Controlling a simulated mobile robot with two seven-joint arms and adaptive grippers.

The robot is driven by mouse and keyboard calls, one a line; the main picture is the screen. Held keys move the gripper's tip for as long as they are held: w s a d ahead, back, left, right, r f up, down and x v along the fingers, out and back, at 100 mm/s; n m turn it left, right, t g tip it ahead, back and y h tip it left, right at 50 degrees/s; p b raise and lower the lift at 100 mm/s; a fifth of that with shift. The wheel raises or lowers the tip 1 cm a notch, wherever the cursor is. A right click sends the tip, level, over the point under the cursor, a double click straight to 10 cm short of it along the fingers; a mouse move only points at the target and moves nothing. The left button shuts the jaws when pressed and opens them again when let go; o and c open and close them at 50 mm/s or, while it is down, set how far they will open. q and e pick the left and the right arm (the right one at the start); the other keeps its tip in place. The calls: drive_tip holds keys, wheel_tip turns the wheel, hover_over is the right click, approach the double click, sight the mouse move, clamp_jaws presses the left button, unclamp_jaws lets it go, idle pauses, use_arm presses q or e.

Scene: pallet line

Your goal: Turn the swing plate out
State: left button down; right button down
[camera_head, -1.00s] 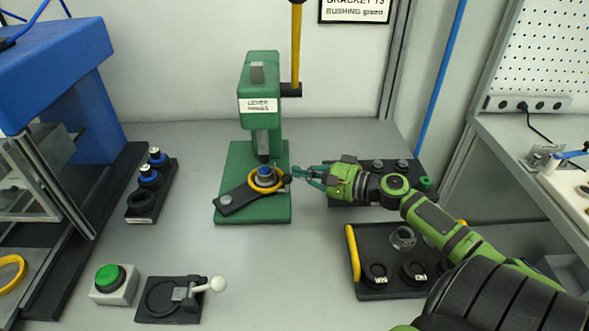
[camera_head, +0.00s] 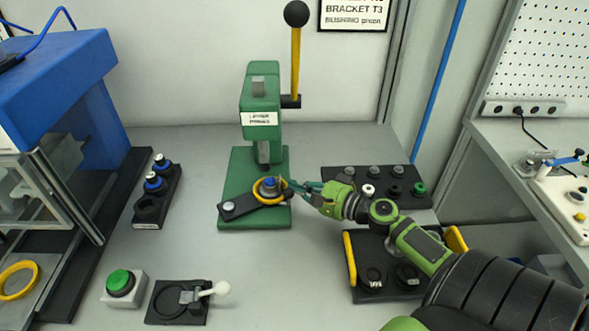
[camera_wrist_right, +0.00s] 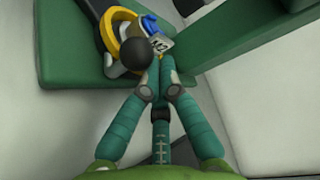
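The dark swing plate (camera_head: 240,208) lies on the green base of the lever press (camera_head: 233,185), its pivot at the left. A yellow ring (camera_head: 257,195) at its right part surrounds a blue-topped piece (camera_head: 270,184), under or just in front of the ram. The ring also shows in the wrist view (camera_wrist_right: 107,35). A black ball knob (camera_wrist_right: 122,53) sits at the plate's free end. My right gripper (camera_head: 289,184) has its teal fingers together, tips just right of the knob in the wrist view (camera_wrist_right: 158,65); contact is unclear. My left gripper is not in view.
The press lever (camera_head: 295,60) stands upright. A rack with bushings (camera_head: 375,180) is behind my right arm, and a yellow-handled tray (camera_head: 350,262) is beneath it. A green button (camera_head: 121,282) and a white-handled clamp (camera_head: 180,300) are front left. The table between them and the press is bare.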

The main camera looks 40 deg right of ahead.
drive_tip(key=shift+s+a, duration=0.4)
drive_tip(key=shift+s, duration=0.4)
drive_tip(key=shift+w, duration=0.1)
drive_tip(key=v, duration=1.2)
